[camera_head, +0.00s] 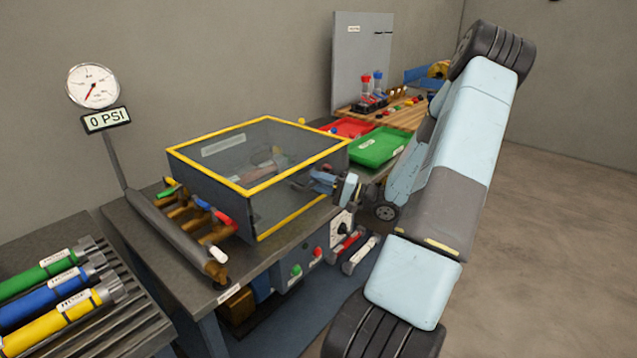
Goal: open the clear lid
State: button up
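The clear lid (262,143) is a see-through grey panel with a yellow frame, forming the top and near side of a box on the workbench. It looks closed. A pale label strip lies at its back left, and blurred shapes show inside. My gripper (312,183) is at the near right side of the box, just below the yellow top edge. It overlaps the lid's side in the picture, and I cannot tell whether it touches. Its fingers are small and dark, so whether they are open or shut is unclear.
A gauge (93,87) with a "0 PSI" display stands left of the box. A rack with a brown manifold (190,217) sits at its left front. Green (378,147) and red (352,127) trays lie behind right. Coloured cylinders (62,304) lie at the lower left. Open floor is at right.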

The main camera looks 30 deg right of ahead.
jog(key=shift+c, duration=0.4)
grip_shut()
